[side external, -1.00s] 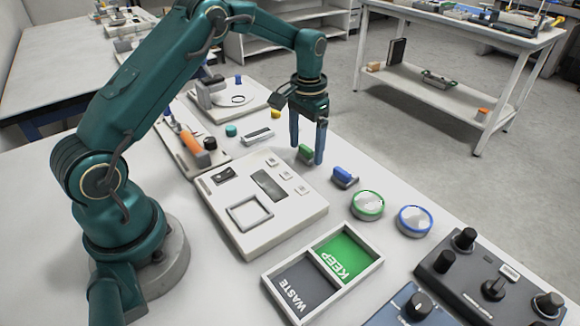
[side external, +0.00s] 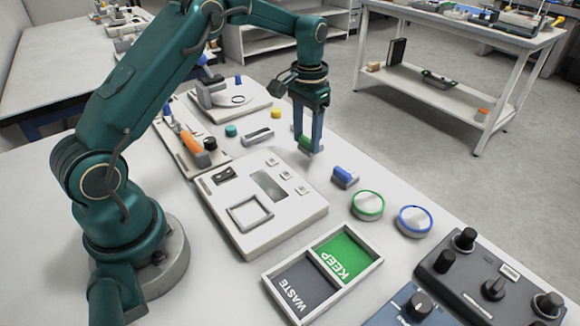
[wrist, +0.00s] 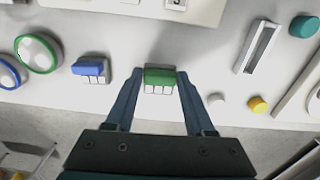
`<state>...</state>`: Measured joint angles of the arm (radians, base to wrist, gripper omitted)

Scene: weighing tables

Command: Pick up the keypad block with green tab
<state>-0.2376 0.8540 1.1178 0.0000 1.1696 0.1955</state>
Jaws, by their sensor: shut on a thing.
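The keypad block with green tab (wrist: 159,78) is between my fingertips in the wrist view, its white keys facing the camera side. It also shows in the side view (side external: 306,143), partly hidden by a finger. My gripper (side external: 308,146) is shut on it and points down beside the white panel device. I cannot tell for sure whether the block is clear of the table. The similar block with a blue tab (side external: 345,176) lies on the table, apart from my gripper, and shows left of it in the wrist view (wrist: 91,69).
The white panel device (side external: 262,232) stands left of the gripper. A green-ringed disc (side external: 368,205) and a blue-ringed disc (side external: 415,221) lie to the right. The KEEP/WASTE tray (side external: 322,272) is at the front. A yellow cylinder (side external: 276,114) and teal cylinder (side external: 231,130) stand behind.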

